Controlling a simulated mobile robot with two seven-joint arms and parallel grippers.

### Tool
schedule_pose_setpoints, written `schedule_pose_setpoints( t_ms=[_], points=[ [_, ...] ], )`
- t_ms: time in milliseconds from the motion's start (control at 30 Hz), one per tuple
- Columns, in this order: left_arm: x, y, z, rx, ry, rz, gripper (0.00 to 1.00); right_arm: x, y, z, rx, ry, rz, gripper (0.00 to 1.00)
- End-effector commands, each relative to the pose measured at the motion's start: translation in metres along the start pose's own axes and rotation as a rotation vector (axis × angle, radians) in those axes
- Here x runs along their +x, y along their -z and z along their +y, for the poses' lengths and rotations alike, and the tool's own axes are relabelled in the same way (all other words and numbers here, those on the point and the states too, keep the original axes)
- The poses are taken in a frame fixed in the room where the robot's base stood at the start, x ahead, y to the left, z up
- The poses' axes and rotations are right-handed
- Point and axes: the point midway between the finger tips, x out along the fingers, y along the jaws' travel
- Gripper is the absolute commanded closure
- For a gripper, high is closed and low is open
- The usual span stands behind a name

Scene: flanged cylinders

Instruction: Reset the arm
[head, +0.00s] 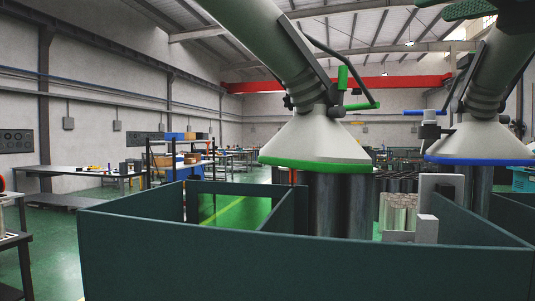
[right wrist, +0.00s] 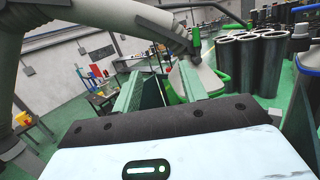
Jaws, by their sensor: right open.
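My right gripper (right wrist: 160,90) shows in the right wrist view as two parallel green-grey fingers set apart, with nothing seen between them. I cannot make out either gripper in the head view. Dark metal cylinders stand in a group at the upper right of the right wrist view (right wrist: 250,62), away from the fingers. In the head view, tall grey cylinders (head: 340,208) stand below a green-rimmed hood, and others (head: 470,180) below a blue-rimmed hood. Their lower parts are hidden by a dark teal wall.
The dark teal partition (head: 300,262) crosses the foreground of the head view. A green-rimmed hood (head: 318,142) and a blue-rimmed hood (head: 485,142) hang above it. A workbench (head: 85,172) stands at the left, with open green floor in front.

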Motion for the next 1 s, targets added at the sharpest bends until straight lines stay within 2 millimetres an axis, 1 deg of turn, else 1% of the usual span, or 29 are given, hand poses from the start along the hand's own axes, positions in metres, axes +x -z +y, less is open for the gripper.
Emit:
schedule_pose_setpoints(
  t_ms=[33, 67, 100, 167, 200, 267, 367, 467, 500, 567, 600, 700, 767, 800, 867, 900, 967, 1000],
  points=[
    [0.000, 0.001, 0.000, 0.000, 0.000, 0.002, 0.64, 0.000, 0.000, 0.000, 0.000, 0.000, 0.000, 0.57],
    [0.000, 0.000, 0.000, 0.000, 0.000, 0.000, 0.64, 0.004, 0.005, 0.001, 0.003, -0.009, 0.011, 0.57],
    [0.000, 0.001, 0.000, 0.000, 0.000, 0.001, 0.64, 0.014, 0.019, 0.004, 0.016, -0.044, 0.039, 0.57],
    [0.000, 0.000, 0.000, 0.000, 0.000, -0.001, 0.64, 0.023, 0.035, 0.009, 0.030, -0.090, 0.069, 0.57],
    [-0.001, -0.001, 0.000, 0.000, 0.000, -0.003, 0.64, 0.030, 0.046, 0.011, 0.041, -0.119, 0.089, 0.57],
    [-0.001, -0.002, 0.000, -0.001, -0.001, -0.004, 0.64, 0.039, 0.063, 0.016, 0.062, -0.166, 0.119, 0.57],
    [0.000, 0.000, 0.000, 0.000, 0.000, 0.000, 0.64, 0.053, 0.094, 0.025, 0.106, -0.250, 0.171, 0.57],
    [0.001, 0.004, -0.001, 0.001, 0.001, 0.009, 0.64, 0.066, 0.130, 0.036, 0.171, -0.348, 0.227, 0.57],
    [0.002, 0.005, -0.001, 0.001, 0.001, 0.011, 0.64, 0.071, 0.146, 0.040, 0.205, -0.392, 0.250, 0.57],
    [0.001, 0.005, -0.001, 0.001, 0.001, 0.010, 0.64, 0.077, 0.171, 0.048, 0.268, -0.462, 0.283, 0.57],
    [0.001, 0.004, -0.001, 0.001, 0.001, 0.009, 0.64, 0.081, 0.189, 0.053, 0.315, -0.510, 0.305, 0.57],
    [0.000, 0.002, 0.000, 0.000, 0.000, 0.003, 0.64, 0.085, 0.229, 0.064, 0.452, -0.620, 0.345, 0.57],
    [-0.001, 0.001, 0.000, 0.000, 0.000, 0.001, 0.64, 0.086, 0.251, 0.069, 0.543, -0.678, 0.362, 0.57],
    [-0.001, 0.000, 0.000, 0.000, 0.000, 0.001, 0.64, 0.086, 0.265, 0.072, 0.606, -0.712, 0.370, 0.57],
    [-0.001, 0.000, 0.000, 0.000, 0.000, 0.001, 0.64, 0.086, 0.285, 0.074, 0.706, -0.757, 0.378, 0.57],
    [-0.001, 0.000, 0.000, 0.000, 0.000, 0.001, 0.64, 0.085, 0.298, 0.075, 0.775, -0.782, 0.380, 0.57],
    [-0.001, 0.000, 0.000, 0.000, 0.000, 0.001, 0.64, 0.084, 0.317, 0.075, 0.883, -0.813, 0.378, 0.57],
    [0.000, 0.000, 0.000, 0.000, 0.000, 0.001, 0.64, 0.083, 0.329, 0.074, 0.958, -0.829, 0.374, 0.57]
  ],
)
